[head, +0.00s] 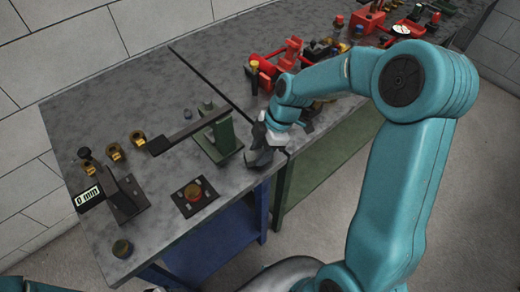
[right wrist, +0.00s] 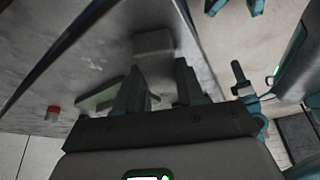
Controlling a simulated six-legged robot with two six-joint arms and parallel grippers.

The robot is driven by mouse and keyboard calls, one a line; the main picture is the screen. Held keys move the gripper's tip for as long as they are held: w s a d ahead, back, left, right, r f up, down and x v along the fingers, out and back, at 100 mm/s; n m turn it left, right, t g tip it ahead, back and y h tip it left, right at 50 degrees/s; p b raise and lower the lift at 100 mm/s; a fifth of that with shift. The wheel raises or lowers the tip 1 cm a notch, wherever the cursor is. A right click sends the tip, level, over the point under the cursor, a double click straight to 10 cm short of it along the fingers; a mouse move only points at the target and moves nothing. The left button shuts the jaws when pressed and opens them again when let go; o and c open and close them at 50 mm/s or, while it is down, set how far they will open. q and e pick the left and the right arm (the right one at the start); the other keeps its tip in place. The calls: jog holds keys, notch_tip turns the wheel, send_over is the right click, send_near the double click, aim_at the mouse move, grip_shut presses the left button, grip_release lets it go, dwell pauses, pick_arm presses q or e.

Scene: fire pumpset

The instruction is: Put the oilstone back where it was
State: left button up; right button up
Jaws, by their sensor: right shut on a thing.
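My right gripper (head: 262,152) is over the front edge of the grey bench, close to the right of a green stand (head: 224,135). In the right wrist view its two dark fingers (right wrist: 158,88) are closed on a plain grey block, which I take to be the oilstone (right wrist: 153,42). The block sticks out beyond the fingertips. In the head view the fingers and the block blend into one grey shape, so its outline is unclear. My left gripper does not show.
A red vise-like tool (head: 275,65) stands on the right bench. Bare bench lies at the back left.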

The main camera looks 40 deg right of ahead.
jog(key=shift+s, duration=0.1)
jog(key=shift+f, duration=0.15)
jog(key=o, duration=1.1)
jog(key=shift+r, duration=0.4)
jog(key=v, duration=1.1)
jog(key=shift+d+r, duration=0.2)
jog(key=shift+r, duration=0.1)
jog(key=shift+s+f, duration=0.1)
